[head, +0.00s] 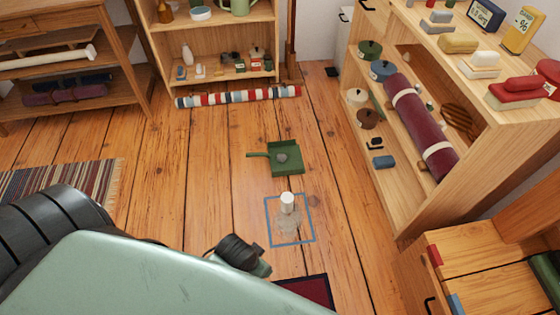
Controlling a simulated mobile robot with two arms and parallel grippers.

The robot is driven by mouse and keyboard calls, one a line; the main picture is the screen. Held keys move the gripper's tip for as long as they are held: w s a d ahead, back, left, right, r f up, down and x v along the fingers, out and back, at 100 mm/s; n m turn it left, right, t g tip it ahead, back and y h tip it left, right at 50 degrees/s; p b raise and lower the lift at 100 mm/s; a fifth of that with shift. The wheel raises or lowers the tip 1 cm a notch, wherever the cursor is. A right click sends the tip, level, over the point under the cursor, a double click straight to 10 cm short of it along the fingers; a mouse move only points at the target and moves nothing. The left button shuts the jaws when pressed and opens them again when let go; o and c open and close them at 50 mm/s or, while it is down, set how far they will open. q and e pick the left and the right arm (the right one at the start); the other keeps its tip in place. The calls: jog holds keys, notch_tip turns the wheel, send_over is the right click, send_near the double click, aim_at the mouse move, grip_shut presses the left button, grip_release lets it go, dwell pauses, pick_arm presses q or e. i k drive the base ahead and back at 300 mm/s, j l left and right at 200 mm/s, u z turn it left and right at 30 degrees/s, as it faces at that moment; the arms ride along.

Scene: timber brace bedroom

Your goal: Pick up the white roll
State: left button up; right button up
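A long white roll (48,56) lies on its side on a shelf of the wooden unit at the far left. Its right end has a slightly wider rim. A small white cylinder (287,202) stands on the floor inside a blue square outline (312,225), with a clear or blurred part below it. Neither gripper can be made out. My pale green and black arm parts fill the lower left, and nothing of mine touches the long white roll.
A green dustpan (285,158) lies mid-floor. A striped roll (240,96) lies before the back shelf (216,38). A maroon roll (420,125) leans on the right-hand shelf (478,150). A striped rug (70,185) lies at left. Bare floor separates them.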

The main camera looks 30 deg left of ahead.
aim_at(287, 198)
jog(key=u, duration=0.8)
